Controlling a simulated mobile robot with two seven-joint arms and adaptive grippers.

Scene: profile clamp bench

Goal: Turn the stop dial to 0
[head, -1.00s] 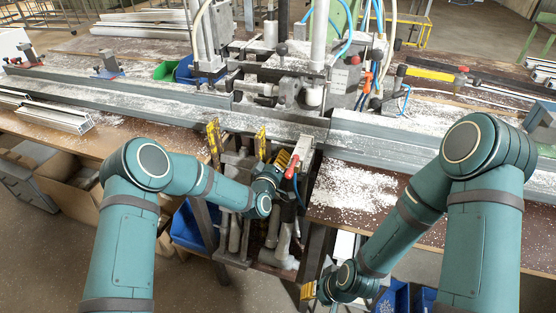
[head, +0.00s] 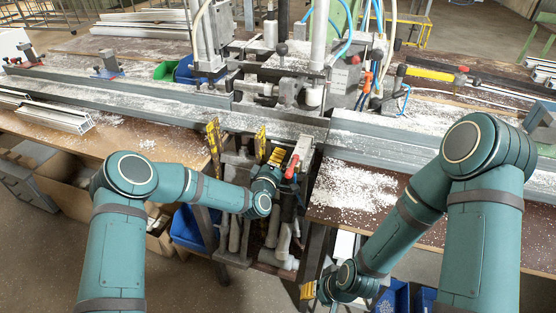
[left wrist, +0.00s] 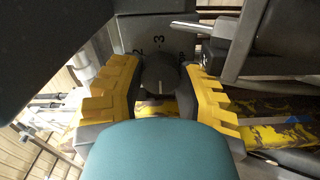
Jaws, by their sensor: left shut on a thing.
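The stop dial (left wrist: 160,72) is a round black knob in the middle of the left wrist view, with a short pale line on its face. The grey plate (left wrist: 138,32) behind it carries the figures 2 and 3 and partly hidden lettering. I cannot see a 0. My left gripper (left wrist: 160,66) has its yellow fingers on both sides of the dial, shut on it. In the head view, my left gripper (head: 279,158) is at the bench front, where the dial is hidden. My right gripper (head: 308,291) hangs low at the front; its opening is unclear.
A red-tipped lever (head: 291,168) stands just right of my left gripper. Long grey profile rails (head: 420,150) run across the bench behind. Blue bins (head: 188,228) are below the bench. White chips (head: 352,190) lie on the bench right of the clamp.

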